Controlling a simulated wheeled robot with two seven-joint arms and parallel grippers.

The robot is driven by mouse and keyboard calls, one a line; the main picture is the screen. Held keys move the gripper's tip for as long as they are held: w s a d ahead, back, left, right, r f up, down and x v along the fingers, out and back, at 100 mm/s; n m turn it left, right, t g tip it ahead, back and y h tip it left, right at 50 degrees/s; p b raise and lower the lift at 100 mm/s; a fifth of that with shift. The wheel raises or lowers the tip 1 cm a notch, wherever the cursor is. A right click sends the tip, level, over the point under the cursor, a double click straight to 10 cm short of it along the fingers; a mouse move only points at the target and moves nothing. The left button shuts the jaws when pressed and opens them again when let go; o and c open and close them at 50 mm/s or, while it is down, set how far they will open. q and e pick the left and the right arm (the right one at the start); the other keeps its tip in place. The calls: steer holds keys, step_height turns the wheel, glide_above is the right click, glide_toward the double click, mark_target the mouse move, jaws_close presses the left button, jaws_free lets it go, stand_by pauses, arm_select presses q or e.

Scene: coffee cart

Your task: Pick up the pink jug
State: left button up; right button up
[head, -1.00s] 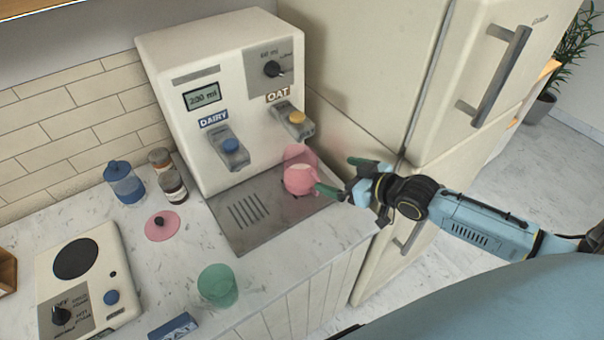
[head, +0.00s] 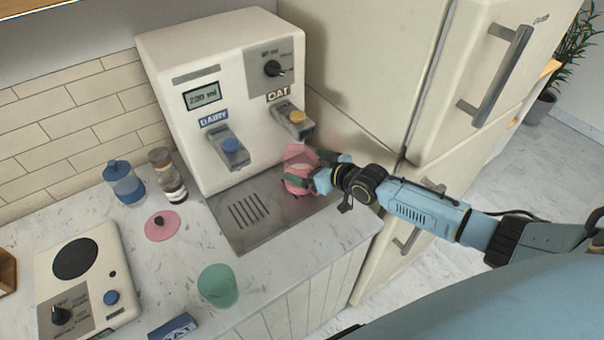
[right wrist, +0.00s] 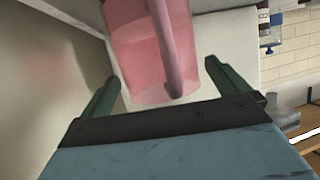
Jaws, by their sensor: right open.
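The pink jug (head: 299,160) is translucent and stands on the metal drip tray (head: 268,232) under the OAT spout of the dispenser. My right gripper (head: 296,181) is at the jug, partly covering its lower part in the head view. In the right wrist view the jug (right wrist: 150,55) fills the upper middle, with its handle pointing toward me. The two green fingers of my right gripper (right wrist: 162,85) are spread apart on either side of the handle, open. Whether a finger touches the jug cannot be told. My left gripper is not in view.
The white dispenser (head: 215,60) stands close behind the jug, and the cream fridge (head: 375,70) is to the right. A pink lid (head: 162,226), a green cup (head: 217,285), jars and a hot plate (head: 75,260) are on the counter to the left.

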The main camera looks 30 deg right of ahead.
steer(key=c, duration=1)
steer(key=shift+w+r, duration=0.1)
steer(key=shift+c, duration=1.4)
